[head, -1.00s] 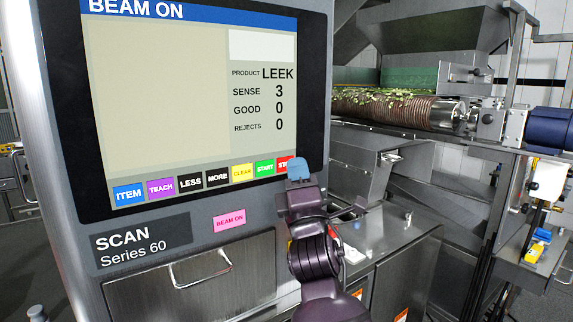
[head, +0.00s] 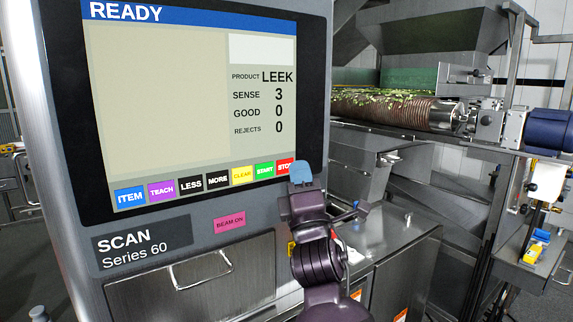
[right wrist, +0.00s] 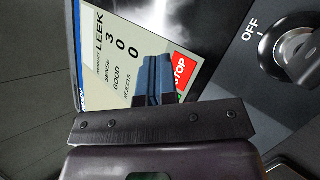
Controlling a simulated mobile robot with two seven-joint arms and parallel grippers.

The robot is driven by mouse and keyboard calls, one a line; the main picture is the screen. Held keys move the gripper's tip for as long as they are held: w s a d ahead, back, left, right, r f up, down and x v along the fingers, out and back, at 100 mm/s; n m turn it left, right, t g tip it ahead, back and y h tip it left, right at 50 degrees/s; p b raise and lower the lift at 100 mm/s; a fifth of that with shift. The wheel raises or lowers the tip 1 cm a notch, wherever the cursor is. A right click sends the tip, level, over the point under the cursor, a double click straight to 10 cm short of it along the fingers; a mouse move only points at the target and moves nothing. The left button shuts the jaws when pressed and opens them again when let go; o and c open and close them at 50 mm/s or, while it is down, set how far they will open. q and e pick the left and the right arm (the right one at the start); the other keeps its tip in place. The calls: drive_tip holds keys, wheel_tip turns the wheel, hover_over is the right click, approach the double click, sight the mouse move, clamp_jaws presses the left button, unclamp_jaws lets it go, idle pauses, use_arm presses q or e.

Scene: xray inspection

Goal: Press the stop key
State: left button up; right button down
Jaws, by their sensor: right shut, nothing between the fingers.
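The red stop key (head: 285,167) is at the right end of the key row on the screen (head: 160,110), partly hidden by my right gripper in the head view. In the right wrist view the stop key (right wrist: 181,70) shows beside my fingertips. My right gripper (head: 300,173) is shut and empty, its blue fingertips in front of the screen's lower right corner. The fingertips also show in the right wrist view (right wrist: 154,75). I cannot tell whether they touch the screen. The screen header reads READY. My left gripper is not in view.
The green START key (head: 264,170) and yellow CLEAR key (head: 242,175) lie just left of the stop key. A BEAM ON lamp (head: 230,224) is below the screen. A key switch (right wrist: 298,55) marked OFF is near my gripper. A conveyor roller (head: 400,108) stands at right.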

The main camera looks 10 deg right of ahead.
drive_tip(key=shift+s+d+p, duration=0.35)
drive_tip(key=shift+s+p, duration=0.05)
drive_tip(key=shift+s, duration=0.55)
drive_tip(key=shift+s+d+p, duration=0.35)
drive_tip(key=shift+s+p, duration=0.05)
drive_tip(key=shift+s, duration=0.5)
drive_tip(key=shift+s+d+p, duration=0.35)
drive_tip(key=shift+s+p, duration=0.05)
drive_tip(key=shift+s, duration=0.55)
